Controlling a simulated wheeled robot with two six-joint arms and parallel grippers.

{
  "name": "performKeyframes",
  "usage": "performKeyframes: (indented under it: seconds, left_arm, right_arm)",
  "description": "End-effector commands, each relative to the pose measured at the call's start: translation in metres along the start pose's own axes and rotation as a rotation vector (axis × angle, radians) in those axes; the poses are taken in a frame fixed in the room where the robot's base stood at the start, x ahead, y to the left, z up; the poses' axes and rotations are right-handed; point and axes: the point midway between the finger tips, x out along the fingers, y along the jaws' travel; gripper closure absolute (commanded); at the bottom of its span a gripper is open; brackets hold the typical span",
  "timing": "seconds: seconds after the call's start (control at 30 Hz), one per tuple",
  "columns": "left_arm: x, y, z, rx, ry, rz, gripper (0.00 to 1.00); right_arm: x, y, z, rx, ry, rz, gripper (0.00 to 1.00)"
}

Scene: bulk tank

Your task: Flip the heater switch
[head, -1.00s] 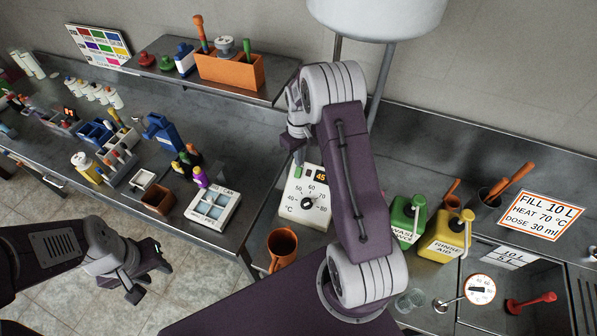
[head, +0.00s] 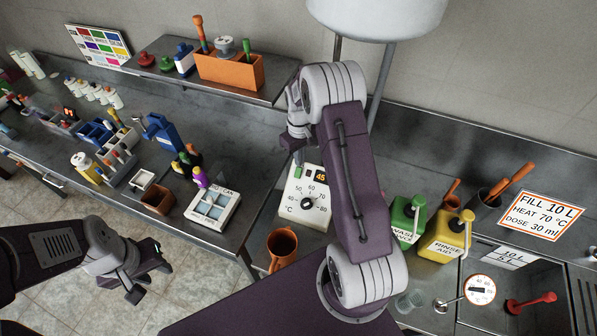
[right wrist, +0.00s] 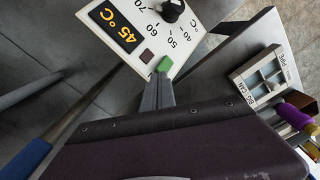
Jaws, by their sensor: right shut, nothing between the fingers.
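The heater control box (head: 293,212) is white with a black dial (head: 307,203), a temperature scale and a small display reading 45. In the right wrist view the box (right wrist: 183,38) shows its display (right wrist: 116,26), a dark square and a green switch (right wrist: 165,64). My right gripper (right wrist: 160,84) is shut and empty, its tips right by the green switch; I cannot tell if they touch. In the head view my right arm hides part of the box. My left gripper (head: 148,273) is open and empty over the floor, left of the bench.
An orange-brown mug (head: 282,246) stands in front of the box. Green (head: 407,220) and yellow (head: 447,236) bottles stand right of my right arm. A sign (head: 541,215) reads fill 10 L, heat 70 °C, dose 30 ml.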

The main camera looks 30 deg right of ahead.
Motion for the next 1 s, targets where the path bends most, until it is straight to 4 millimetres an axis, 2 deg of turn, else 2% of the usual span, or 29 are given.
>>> performKeyframes:
  seconds: [1.0]
  left_arm:
    - [0.008, 0.0, 0.001, 0.0, 0.0, 0.0, 0.64]
  right_arm:
    - [0.012, 0.0, 0.0, 0.0, 0.0, 0.0, 1.0]
